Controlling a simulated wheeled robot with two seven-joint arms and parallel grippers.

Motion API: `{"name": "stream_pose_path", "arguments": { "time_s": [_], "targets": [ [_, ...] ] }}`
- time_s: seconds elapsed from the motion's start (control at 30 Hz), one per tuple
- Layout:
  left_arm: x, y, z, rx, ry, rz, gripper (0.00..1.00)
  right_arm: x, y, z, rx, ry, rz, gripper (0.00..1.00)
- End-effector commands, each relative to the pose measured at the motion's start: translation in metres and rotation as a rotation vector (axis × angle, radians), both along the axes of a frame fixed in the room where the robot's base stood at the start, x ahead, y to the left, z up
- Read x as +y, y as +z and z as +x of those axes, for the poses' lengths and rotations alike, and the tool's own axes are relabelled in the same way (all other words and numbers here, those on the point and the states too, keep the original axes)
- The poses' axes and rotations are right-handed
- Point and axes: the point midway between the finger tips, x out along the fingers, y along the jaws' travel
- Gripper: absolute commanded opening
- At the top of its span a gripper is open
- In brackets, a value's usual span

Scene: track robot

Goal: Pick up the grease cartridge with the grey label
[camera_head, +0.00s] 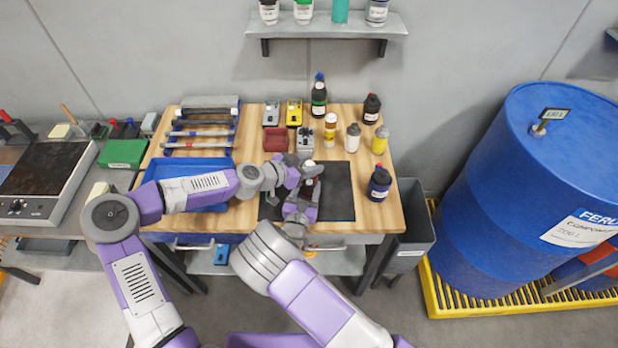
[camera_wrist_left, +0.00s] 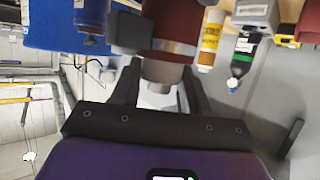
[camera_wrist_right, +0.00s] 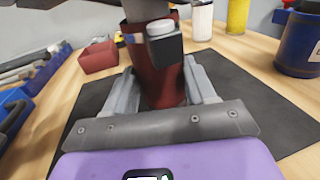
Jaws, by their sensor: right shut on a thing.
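A dark red cartridge with a grey band (camera_wrist_left: 178,22) and a pale end cap shows in the left wrist view. It also stands between the fingers in the right wrist view (camera_wrist_right: 160,88), over the black mat. My right gripper (camera_head: 300,204) is shut on its lower body. My left gripper (camera_head: 296,168) is at its upper end, with its fingers (camera_wrist_left: 160,92) apart on either side of the cap. In the head view my grippers mostly hide the cartridge.
The black mat (camera_head: 340,192) lies on the wooden bench. Several bottles stand behind and right of it, including a yellow one (camera_head: 380,140) and a dark blue one (camera_head: 380,183). A dark red bin (camera_head: 275,140) is behind. A blue tray (camera_head: 160,171) lies left.

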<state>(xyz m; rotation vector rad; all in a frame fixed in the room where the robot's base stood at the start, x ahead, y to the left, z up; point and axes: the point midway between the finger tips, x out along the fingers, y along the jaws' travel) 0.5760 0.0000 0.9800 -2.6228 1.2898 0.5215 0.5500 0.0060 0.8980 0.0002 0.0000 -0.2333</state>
Motion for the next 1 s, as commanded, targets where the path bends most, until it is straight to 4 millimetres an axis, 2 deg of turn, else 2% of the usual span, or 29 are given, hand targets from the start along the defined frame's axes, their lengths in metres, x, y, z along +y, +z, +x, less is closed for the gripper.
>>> {"name": "stream_pose_path", "arguments": {
  "time_s": [0.03, 0.2, 0.23, 0.47, 0.57, 0.67, 0.77, 1.0],
  "targets": [
    [0.000, 0.000, 0.000, 0.000, 0.000, 0.000, 0.28, 0.000, 0.000, 0.000, 0.000, -0.001, 0.000, 0.18],
    [0.000, 0.000, 0.000, 0.000, 0.000, 0.000, 0.02, 0.000, 0.000, 0.000, 0.000, -0.001, 0.000, 0.18],
    [0.000, 0.000, 0.000, 0.000, 0.000, 0.000, 0.00, 0.000, 0.000, 0.000, 0.000, -0.001, 0.000, 0.18],
    [0.000, 0.001, 0.000, -0.001, 0.000, 0.000, 0.00, 0.000, 0.000, 0.000, 0.000, -0.001, 0.000, 0.18],
    [0.000, 0.008, 0.000, -0.004, -0.002, 0.001, 0.00, 0.000, 0.000, 0.000, 0.000, -0.001, 0.000, 0.18],
    [0.000, 0.023, 0.000, -0.005, -0.001, 0.003, 0.00, 0.000, 0.000, 0.000, 0.000, -0.001, 0.000, 0.18],
    [0.000, 0.047, 0.001, -0.008, 0.000, 0.004, 0.00, 0.000, 0.000, 0.000, 0.000, -0.001, 0.000, 0.18],
    [0.000, 0.114, 0.001, -0.008, 0.001, 0.004, 0.00, 0.000, 0.000, 0.000, 0.000, -0.001, 0.000, 0.18]
  ]
}}
